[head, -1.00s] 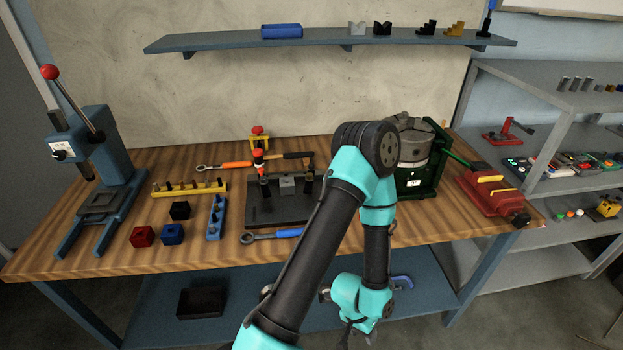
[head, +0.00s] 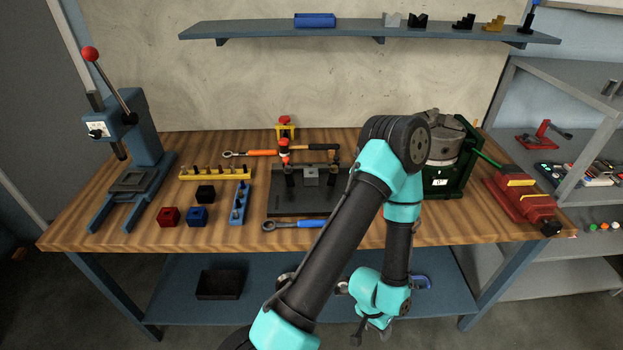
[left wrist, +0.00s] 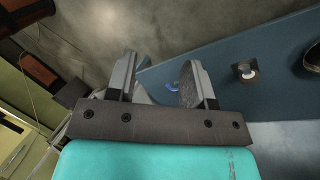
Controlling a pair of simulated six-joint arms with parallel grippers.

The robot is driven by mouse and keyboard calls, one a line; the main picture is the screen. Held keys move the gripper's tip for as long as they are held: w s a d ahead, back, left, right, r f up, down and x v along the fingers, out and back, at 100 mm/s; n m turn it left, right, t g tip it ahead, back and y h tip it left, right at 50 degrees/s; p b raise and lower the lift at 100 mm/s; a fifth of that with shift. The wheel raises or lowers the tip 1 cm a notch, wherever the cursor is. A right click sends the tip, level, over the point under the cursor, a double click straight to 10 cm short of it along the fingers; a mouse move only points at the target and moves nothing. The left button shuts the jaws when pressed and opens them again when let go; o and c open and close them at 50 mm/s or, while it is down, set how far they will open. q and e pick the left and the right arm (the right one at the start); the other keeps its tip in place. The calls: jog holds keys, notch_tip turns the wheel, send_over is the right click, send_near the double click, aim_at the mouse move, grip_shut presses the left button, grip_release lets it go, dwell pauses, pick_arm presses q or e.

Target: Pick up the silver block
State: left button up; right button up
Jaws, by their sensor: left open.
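The silver block (head: 312,176) is a small grey block on a dark fixture plate (head: 290,203) at the middle of the wooden bench, with a red-topped clamp (head: 284,158) just left of it. My left arm rises in front of the bench and bends down again. My left gripper (head: 368,336) hangs low in front of the bench, below its top and well apart from the block. In the left wrist view the left gripper (left wrist: 160,85) is open with nothing between its fingers. The silver block is not visible there. My right gripper is not in view.
A blue-handled ratchet (head: 295,224) lies before the fixture. Left are a yellow peg rack (head: 217,173), coloured blocks and a blue press (head: 150,150). Right are a green-framed chuck (head: 445,160) and a red vise (head: 520,195). The bench's blue lower shelf (head: 250,310) lies below.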

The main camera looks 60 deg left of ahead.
pick_arm(q)
jog(key=shift+o, duration=0.3)
jog(key=o, duration=0.6)
jog(key=shift+w, duration=0.1)
